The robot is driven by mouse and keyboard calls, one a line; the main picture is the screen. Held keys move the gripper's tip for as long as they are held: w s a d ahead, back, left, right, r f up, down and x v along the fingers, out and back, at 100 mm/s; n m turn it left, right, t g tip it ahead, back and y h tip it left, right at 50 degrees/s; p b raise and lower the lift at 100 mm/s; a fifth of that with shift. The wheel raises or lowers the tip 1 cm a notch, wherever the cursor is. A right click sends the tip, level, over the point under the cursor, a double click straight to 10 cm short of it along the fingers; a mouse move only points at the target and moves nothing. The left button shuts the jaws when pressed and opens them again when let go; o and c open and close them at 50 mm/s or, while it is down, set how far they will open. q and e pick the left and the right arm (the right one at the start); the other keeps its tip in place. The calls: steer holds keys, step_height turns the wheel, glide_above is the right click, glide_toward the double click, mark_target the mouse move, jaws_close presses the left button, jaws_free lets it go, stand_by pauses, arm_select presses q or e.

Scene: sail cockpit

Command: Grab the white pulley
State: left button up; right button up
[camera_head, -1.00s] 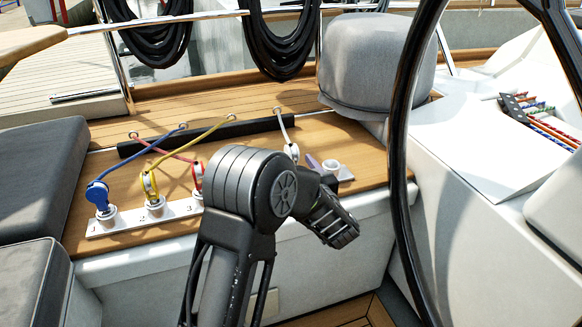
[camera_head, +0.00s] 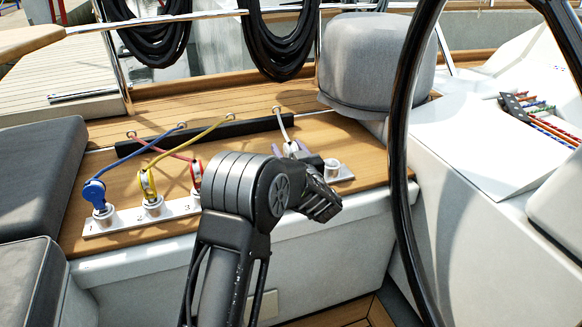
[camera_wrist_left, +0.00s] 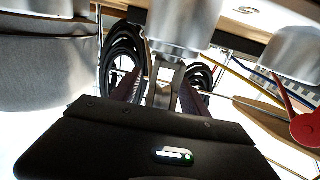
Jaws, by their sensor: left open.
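The white pulley (camera_head: 291,148) stands on the numbered strip at the right, with a white line running up from it. My left gripper (camera_head: 290,151) reaches in from the front. Its purple-grey fingers are open and show on both sides of the pulley; whether they touch it cannot be told. In the left wrist view, the open fingers (camera_wrist_left: 160,95) stand either side of a narrow grey metal piece below a metal cylinder (camera_wrist_left: 182,25). The white pulley's wheel cannot be made out there. My right gripper is out of view.
Blue (camera_head: 95,193), yellow (camera_head: 147,183) and red (camera_head: 196,173) pulleys stand on the white strip (camera_head: 125,226) to the left. An empty socket (camera_head: 333,170) is right of the gripper. The black steering wheel (camera_head: 397,160) rises at the right.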

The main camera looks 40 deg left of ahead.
arm_select(q)
steer(key=shift+a, duration=0.1)
steer(key=shift+c, duration=0.4)
jaws_close()
stand_by(0.5)
steer(key=shift+r, duration=0.1)
